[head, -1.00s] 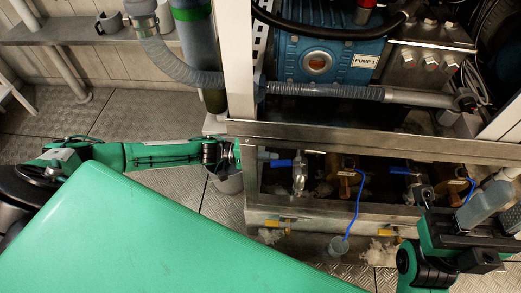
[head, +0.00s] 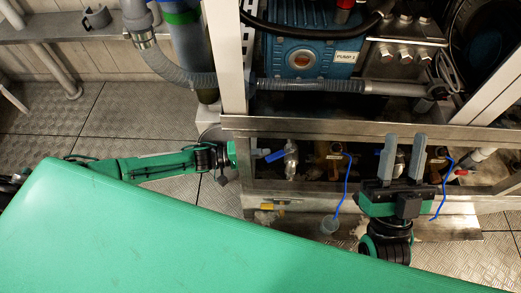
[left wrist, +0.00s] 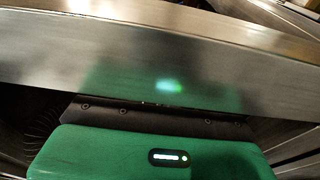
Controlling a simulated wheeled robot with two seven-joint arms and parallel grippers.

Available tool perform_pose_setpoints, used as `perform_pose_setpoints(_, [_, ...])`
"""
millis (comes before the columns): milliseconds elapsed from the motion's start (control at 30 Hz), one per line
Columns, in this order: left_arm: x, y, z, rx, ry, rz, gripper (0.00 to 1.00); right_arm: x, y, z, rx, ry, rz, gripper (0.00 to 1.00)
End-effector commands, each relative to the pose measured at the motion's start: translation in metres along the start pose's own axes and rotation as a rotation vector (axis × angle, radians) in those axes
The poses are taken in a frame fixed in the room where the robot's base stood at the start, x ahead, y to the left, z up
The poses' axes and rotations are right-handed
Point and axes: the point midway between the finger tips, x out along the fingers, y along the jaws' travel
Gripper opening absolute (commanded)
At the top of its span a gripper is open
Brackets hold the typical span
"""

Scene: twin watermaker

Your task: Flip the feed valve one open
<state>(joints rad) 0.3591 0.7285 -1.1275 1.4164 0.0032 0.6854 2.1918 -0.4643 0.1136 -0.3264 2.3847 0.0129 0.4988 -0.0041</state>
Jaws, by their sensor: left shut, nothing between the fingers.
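A valve with a blue lever (head: 275,155) and a metal body (head: 291,160) sits at the left inside the low frame opening. The lever lies roughly sideways, pointing left. I cannot read a label naming it feed valve one. My left gripper (head: 257,153) is shut and empty at the lever's left end; I cannot tell whether it touches. In the left wrist view a metal beam (left wrist: 150,50) hides the fingertips. My right gripper (head: 402,155) is open and empty, its two grey fingers pointing up in front of the frame's right part.
A steel beam (head: 330,128) runs above the valves, and a lower rail (head: 350,200) runs in front. A brass valve (head: 322,157) and a blue tube (head: 347,180) stand right of the lever. The blue pump (head: 318,52) is above. A yellow handle (head: 272,207) sits below.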

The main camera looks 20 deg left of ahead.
Motion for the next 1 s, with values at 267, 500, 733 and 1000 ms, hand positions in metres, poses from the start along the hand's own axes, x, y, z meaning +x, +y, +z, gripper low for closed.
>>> perform_pose_setpoints(267, [0.0, 0.0, 0.001, -0.001, -0.001, 0.001, 0.0, -0.001, 0.0, 0.002, 0.002, -0.013, 0.001, 0.36])
perform_pose_setpoints(500, [0.0, 0.0, 0.001, -0.001, -0.001, 0.0, 0.0, 0.0, 0.0, 0.002, 0.002, -0.012, 0.001, 0.36])
perform_pose_setpoints(733, [-0.025, 0.0, 0.001, -0.003, 0.001, -0.003, 0.0, -0.006, -0.003, 0.017, 0.015, -0.114, 0.005, 0.36])
perform_pose_setpoints(1000, [-0.087, 0.001, 0.001, -0.002, 0.001, -0.003, 0.0, -0.023, -0.009, 0.05, 0.043, -0.324, 0.011, 0.36])
